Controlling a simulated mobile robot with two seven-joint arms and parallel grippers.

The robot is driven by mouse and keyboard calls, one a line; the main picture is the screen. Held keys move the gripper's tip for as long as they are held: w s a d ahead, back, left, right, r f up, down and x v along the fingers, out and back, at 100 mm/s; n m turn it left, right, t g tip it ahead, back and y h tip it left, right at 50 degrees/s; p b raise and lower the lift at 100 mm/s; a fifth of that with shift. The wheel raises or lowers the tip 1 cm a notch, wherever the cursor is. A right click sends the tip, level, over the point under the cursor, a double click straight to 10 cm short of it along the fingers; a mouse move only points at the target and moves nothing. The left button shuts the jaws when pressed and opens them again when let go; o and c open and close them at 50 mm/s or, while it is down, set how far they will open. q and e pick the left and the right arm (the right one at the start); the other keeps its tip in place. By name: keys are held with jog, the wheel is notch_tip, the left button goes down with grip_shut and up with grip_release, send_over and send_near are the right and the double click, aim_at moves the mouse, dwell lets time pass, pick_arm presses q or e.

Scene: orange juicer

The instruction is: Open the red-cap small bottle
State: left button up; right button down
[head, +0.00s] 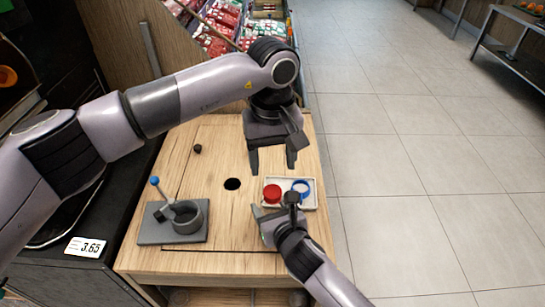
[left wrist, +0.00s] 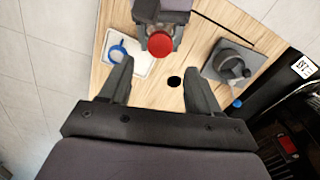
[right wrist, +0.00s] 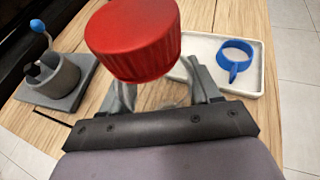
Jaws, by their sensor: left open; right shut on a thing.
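The small bottle's red cap (head: 272,193) shows in the head view at the tray's left end, and large in the right wrist view (right wrist: 135,38). My right gripper (head: 268,222) is shut on the bottle below the cap; the clear body (right wrist: 158,95) shows between its fingers. The cap sits on top of the bottle, which looks slightly tilted in the right wrist view. My left gripper (head: 272,160) is open and empty, pointing down above the table behind the bottle. In the left wrist view the red cap (left wrist: 160,44) lies beyond and between its fingers (left wrist: 158,85).
A white tray (head: 311,203) with a blue ring (head: 300,187) is right of the bottle. A grey juicer stand (head: 160,236) with a blue-knobbed lever stands at left. The wooden table (head: 215,160) has a dark round hole (head: 232,184) near its middle.

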aim_at(273, 191)
pick_arm(q)
jog(key=m, duration=0.6)
jog(key=shift+f+m, duration=0.15)
jog(key=shift+m, duration=0.35)
jog(key=shift+f, duration=3.9)
